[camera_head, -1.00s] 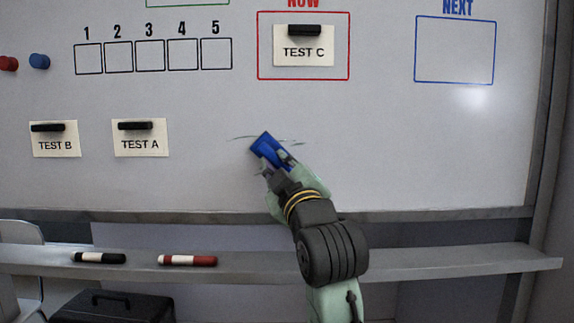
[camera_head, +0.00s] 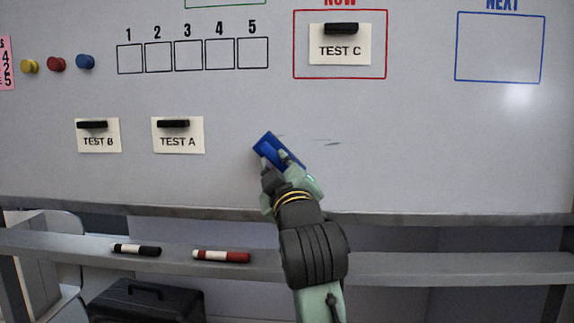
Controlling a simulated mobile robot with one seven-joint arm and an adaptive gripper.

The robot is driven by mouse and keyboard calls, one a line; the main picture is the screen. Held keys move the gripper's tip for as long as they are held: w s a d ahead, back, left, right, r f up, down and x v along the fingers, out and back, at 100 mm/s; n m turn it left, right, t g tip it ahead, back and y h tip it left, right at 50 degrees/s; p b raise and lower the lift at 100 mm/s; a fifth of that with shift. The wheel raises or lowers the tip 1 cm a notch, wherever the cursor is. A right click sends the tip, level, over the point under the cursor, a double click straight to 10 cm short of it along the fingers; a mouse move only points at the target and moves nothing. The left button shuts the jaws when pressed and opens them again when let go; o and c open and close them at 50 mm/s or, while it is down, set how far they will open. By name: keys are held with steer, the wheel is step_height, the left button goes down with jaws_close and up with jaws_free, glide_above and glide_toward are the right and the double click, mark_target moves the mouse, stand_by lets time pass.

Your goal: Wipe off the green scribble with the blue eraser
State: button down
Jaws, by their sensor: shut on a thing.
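The blue eraser (camera_head: 276,150) is held tilted against or very close to the whiteboard; I cannot tell whether it touches. My gripper (camera_head: 275,163) is shut on it from below, its fingers covering part of the lower side. Any marks behind the eraser are hidden.
TEST A (camera_head: 178,136) and TEST B (camera_head: 98,137) cards hang left of the eraser, TEST C (camera_head: 340,46) above right. A ledge (camera_head: 420,267) below holds a black marker (camera_head: 137,250) and a red marker (camera_head: 221,256). The board right of the streaks is clear.

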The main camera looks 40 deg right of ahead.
mark_target(258, 155)
steer(key=shift+w+a, duration=1.05)
steer(key=shift+w, duration=0.3)
steer(key=shift+s+d+r+p, duration=0.5)
steer(key=shift+s+d, duration=0.3)
steer(key=shift+s, duration=0.1)
steer(key=shift+s+d+r+p, duration=0.45)
steer(key=shift+s+d, duration=0.3)
steer(key=shift+s, duration=0.1)
steer(key=s+d, duration=0.8)
steer(key=s, duration=0.2)
steer(key=shift+s+d, duration=0.2)
steer(key=shift+d, duration=0.1)
steer(key=shift+s+a+b, duration=0.25)
steer(key=shift+s+a, duration=0.7)
steer(key=shift+a, duration=0.2)
steer(key=shift+s+a+b, duration=0.2)
steer(key=shift+s+a, duration=0.75)
steer(key=shift+a, duration=0.2)
